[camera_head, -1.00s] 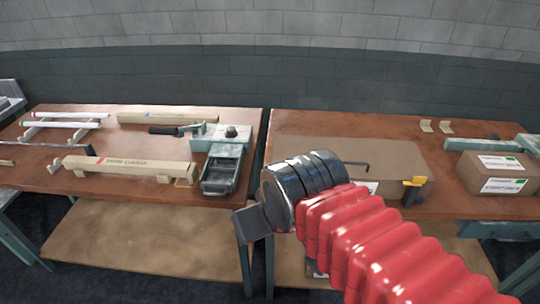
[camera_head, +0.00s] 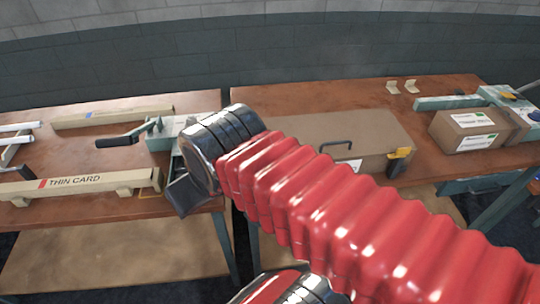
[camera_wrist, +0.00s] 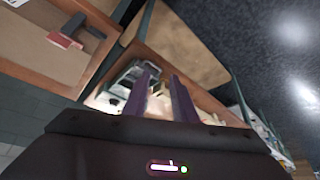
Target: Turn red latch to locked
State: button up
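A brown flat case (camera_head: 290,128) lies on the right table, with a dark handle (camera_head: 336,145) and a yellow latch (camera_head: 399,153) at its front right. My arm covers its front left part in the head view. In the wrist view, a small red piece (camera_wrist: 65,40) beside a dark block sits at the edge of a brown panel, seemingly the case; it looks like the red latch. My gripper (camera_wrist: 161,82) shows two purplish fingers, apart and with nothing visible between them. It is away from the red piece.
The left table (camera_head: 70,140) holds a long thin-card box (camera_head: 90,182), a dark-handled lever (camera_head: 118,141) and white tubes. The right table (camera_head: 380,97) also holds a labelled carton (camera_head: 470,128) and small beige brackets (camera_head: 401,86). A gap separates the tables.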

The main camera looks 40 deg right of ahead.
jog(key=w+d+r+n+g, duration=0.1)
jog(key=d+n, duration=0.4)
jog(key=d, duration=0.6)
jog(key=w+d+r+n+g, duration=0.2)
jog(key=d+n, duration=0.4)
jog(key=d, duration=0.6)
jog(key=r+g, duration=0.1)
jog(key=g, duration=0.1)
jog(key=shift+w+r+g, duration=0.3)
jog(key=shift+r, duration=0.05)
jog(key=shift+f, duration=0.1)
notch_tip(320, 180, down, 14)
jog(key=shift+a+r, duration=0.1)
jog(key=shift+r, duration=0.05)
jog(key=shift+c, duration=0.5)
grip_shut()
